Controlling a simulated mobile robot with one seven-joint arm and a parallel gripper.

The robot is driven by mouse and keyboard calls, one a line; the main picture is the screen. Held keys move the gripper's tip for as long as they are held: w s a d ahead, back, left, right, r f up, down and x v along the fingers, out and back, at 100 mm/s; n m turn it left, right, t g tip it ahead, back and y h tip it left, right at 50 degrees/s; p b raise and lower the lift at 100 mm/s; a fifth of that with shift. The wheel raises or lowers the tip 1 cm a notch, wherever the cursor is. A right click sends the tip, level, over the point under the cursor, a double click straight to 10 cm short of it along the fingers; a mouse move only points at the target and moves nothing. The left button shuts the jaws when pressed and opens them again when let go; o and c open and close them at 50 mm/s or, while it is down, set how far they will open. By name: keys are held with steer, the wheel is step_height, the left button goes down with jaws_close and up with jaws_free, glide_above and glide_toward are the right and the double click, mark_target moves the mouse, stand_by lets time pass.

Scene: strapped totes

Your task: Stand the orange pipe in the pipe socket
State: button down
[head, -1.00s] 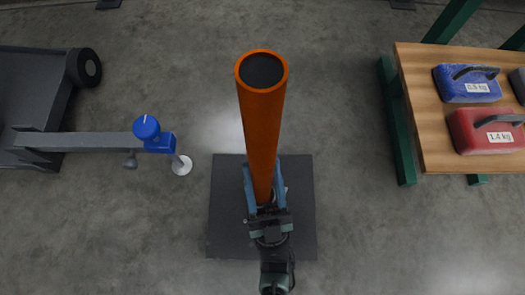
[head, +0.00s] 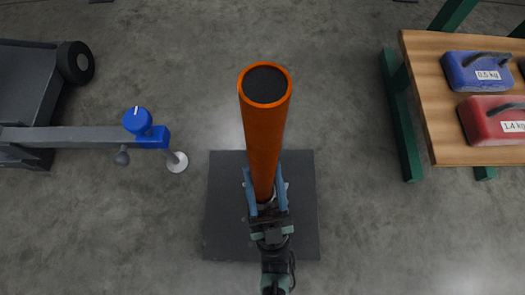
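The orange pipe (head: 264,140) is a long hollow tube with a dark open top. It points up toward the head camera and looks roughly upright, above a dark square plate (head: 222,225) on the floor. My gripper (head: 265,185) has its blue fingers on either side of the pipe's lower part and appears shut on it. A small light grey part (head: 285,188), perhaps of the pipe socket, shows beside the pipe's lower end. The pipe and gripper hide the rest, so I cannot tell whether the pipe's foot is inside a socket.
A grey arm with a blue knob (head: 137,120) and a round white foot (head: 177,162) reaches in from a dark wheeled unit (head: 30,85) at left. A wooden bench (head: 425,110) at right bears blue (head: 475,70) and red (head: 495,120) weights. Floor between is clear.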

mark_target(263, 194)
steer(key=shift+w+a+f+b, duration=0.15)
steer(key=shift+f+b, duration=0.3)
steer(key=shift+f, duration=0.25)
steer(key=shift+w+a+f+b, duration=0.1)
steer(key=shift+w+f+b, duration=0.1)
steer(key=shift+f+b, duration=0.4)
steer(key=shift+w+a+f+b, duration=0.15)
steer(key=shift+f+b, duration=0.15)
steer(key=shift+f, duration=0.5)
steer(key=shift+c, duration=1.3)
jaws_free()
steer(key=shift+s+d+f+p, duration=0.15)
steer(key=shift+s+f+p, duration=0.2)
steer(key=shift+s+f, duration=0.1)
steer(key=shift+p+v, duration=0.3)
steer(key=shift+v, duration=0.8)
steer(key=s+d+p, duration=0.2)
steer(key=s, duration=1)
steer(key=shift+d+r+p, duration=0.2)
steer(key=shift+d+p, duration=0.15)
